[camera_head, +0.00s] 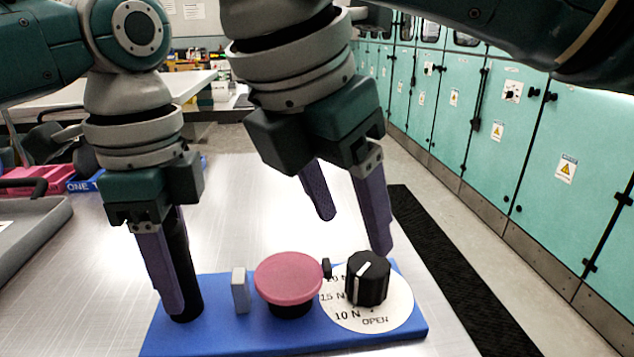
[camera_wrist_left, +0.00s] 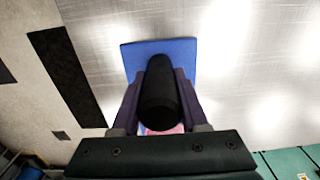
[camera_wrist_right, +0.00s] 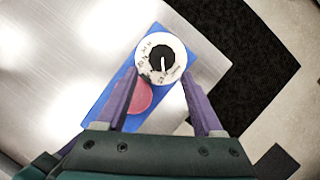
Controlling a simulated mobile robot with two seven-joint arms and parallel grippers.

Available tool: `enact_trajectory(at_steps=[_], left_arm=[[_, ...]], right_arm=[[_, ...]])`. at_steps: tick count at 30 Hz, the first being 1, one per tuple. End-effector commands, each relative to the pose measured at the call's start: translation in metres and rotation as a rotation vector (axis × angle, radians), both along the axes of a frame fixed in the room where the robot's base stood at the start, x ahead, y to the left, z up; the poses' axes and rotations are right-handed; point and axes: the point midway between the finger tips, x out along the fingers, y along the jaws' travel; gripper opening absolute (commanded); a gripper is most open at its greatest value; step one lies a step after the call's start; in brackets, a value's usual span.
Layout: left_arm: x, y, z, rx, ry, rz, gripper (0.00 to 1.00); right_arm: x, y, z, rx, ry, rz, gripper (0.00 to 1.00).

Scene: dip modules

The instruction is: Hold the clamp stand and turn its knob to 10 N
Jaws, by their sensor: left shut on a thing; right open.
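The clamp stand has a blue base (camera_head: 215,338) on the metal table, with a black upright post at its left end, a grey block (camera_head: 240,290) and a pink round pad (camera_head: 288,277). At its right end a black knob (camera_head: 368,278) with a white pointer line sits on a white dial (camera_head: 395,310) marked 20 N, 15 N, 10 N and OPEN. My left gripper (camera_head: 176,305) is shut on the black post (camera_wrist_left: 160,95). My right gripper (camera_head: 352,232) is open and empty above the knob, its fingers apart. The knob also shows beyond the right fingers in the right wrist view (camera_wrist_right: 161,58).
A grey tray (camera_head: 40,235) and a pink and blue bin (camera_head: 85,180) stand at the left. Teal cabinets (camera_head: 520,140) line the right side beyond a black floor mat (camera_head: 440,265). The table behind the stand is clear.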

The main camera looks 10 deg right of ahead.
Motion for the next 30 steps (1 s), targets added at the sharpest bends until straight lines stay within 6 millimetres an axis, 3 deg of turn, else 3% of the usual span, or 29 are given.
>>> enact_trajectory(at_steps=[9, 21, 22, 30], left_arm=[[0.0, 0.0, -0.001, 0.0, 0.0, 0.0, 0.0], [0.0, 0.0, 0.0, 0.0, 0.0, 0.001, 0.0], [0.0, 0.0, 0.0, 0.0, 0.0, 0.001, 0.45], [0.0, 0.0, 0.0, 0.0, 0.0, 0.001, 0.75]], right_arm=[[-0.007, 0.008, 0.028, -0.003, 0.001, -0.004, 0.69], [-0.008, 0.009, 0.03, -0.002, 0.003, -0.006, 0.69], [-0.008, 0.009, 0.03, -0.002, 0.003, -0.006, 0.69], [-0.008, 0.009, 0.03, -0.002, 0.003, -0.006, 0.69]])
